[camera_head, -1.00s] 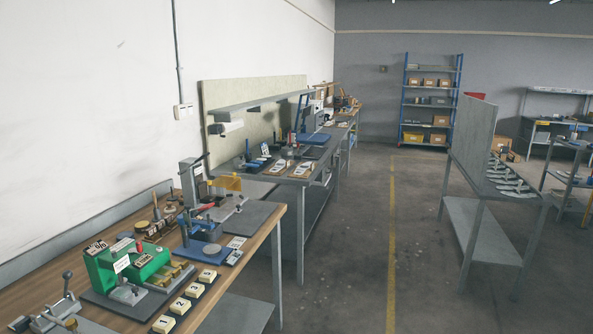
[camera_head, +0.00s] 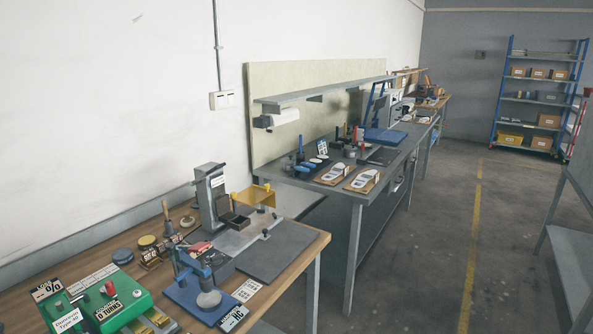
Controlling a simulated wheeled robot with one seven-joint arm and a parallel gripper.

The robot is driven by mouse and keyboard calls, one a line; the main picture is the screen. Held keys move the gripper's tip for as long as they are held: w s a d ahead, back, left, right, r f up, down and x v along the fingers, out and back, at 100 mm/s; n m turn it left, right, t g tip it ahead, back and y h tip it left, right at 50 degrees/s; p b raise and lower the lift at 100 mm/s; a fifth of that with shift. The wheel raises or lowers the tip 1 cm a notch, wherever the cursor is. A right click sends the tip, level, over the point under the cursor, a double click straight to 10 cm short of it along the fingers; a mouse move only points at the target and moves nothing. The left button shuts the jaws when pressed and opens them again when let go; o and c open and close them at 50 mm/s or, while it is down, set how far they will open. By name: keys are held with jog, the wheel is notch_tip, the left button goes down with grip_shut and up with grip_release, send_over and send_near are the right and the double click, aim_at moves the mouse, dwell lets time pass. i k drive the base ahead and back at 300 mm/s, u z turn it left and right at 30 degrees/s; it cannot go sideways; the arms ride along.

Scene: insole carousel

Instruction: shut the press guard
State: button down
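A grey upright press (camera_head: 211,200) stands on the near wooden bench, at the centre left. A yellow panel (camera_head: 257,195), which looks like its guard, stands upright at the right of the press column, over the back of its grey base plate (camera_head: 240,234). It appears swung aside, away from the dark block (camera_head: 235,220) in front of the column, but I cannot clearly tell its hinge or exact angle. My gripper is not in view.
A small blue stand press (camera_head: 200,290) and a green machine (camera_head: 95,300) occupy the near bench (camera_head: 312,243). A dark mat (camera_head: 277,250) lies right of the press. A grey workbench (camera_head: 357,190) stands behind. The floor (camera_head: 430,260) to the right is open.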

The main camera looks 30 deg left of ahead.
aim_at(251, 195)
jog(key=i, duration=2.3)
jog(key=u, duration=3.4)
jog(key=i, duration=0.5)
